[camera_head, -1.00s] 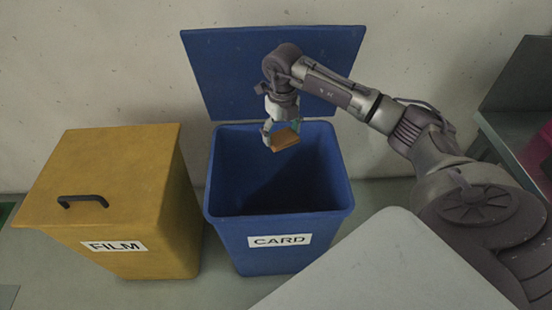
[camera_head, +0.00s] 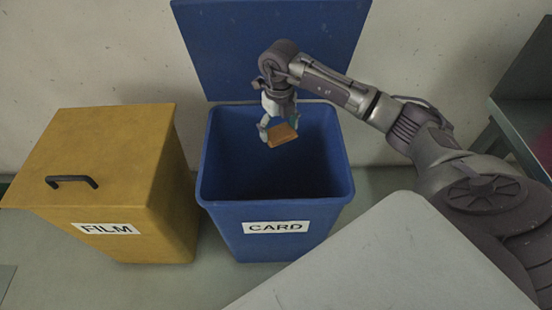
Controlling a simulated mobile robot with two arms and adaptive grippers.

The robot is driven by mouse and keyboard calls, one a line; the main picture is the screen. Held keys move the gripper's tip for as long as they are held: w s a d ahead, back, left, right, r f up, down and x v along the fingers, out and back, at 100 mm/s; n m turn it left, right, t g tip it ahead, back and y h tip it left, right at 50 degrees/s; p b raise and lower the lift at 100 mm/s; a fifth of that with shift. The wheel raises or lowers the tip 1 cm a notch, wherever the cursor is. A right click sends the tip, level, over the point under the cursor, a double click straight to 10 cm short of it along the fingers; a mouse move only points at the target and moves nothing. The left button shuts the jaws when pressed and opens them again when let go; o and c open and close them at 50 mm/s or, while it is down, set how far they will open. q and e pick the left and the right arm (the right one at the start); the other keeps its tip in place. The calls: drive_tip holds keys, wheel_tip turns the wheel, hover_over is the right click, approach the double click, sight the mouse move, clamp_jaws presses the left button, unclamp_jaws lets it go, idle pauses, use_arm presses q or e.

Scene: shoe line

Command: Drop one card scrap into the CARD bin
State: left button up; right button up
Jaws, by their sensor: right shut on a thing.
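A small brown card scrap (camera_head: 282,136) is held in my right gripper (camera_head: 279,128), which is shut on it. The gripper points down over the opening of the blue CARD bin (camera_head: 276,214). The bin's lid (camera_head: 225,60) stands open against the wall behind it. The scrap appears over the rear part of the opening; its exact height relative to the rim is hard to tell. The inside of the bin is dark, and its floor is not clear. My left gripper is not in view.
A yellow FILM bin (camera_head: 100,150) with a closed lid and black handle stands left of the CARD bin. A grey bench or shelf (camera_head: 525,120) is at the right edge. A pale wall is behind the bins.

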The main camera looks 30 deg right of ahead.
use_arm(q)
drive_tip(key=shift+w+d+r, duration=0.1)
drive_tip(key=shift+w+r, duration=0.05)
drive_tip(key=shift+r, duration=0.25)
use_arm(e)
drive_tip(key=shift+f, duration=0.2)
drive_tip(key=o, duration=0.8)
wheel_tip(320, 180, up, 12)
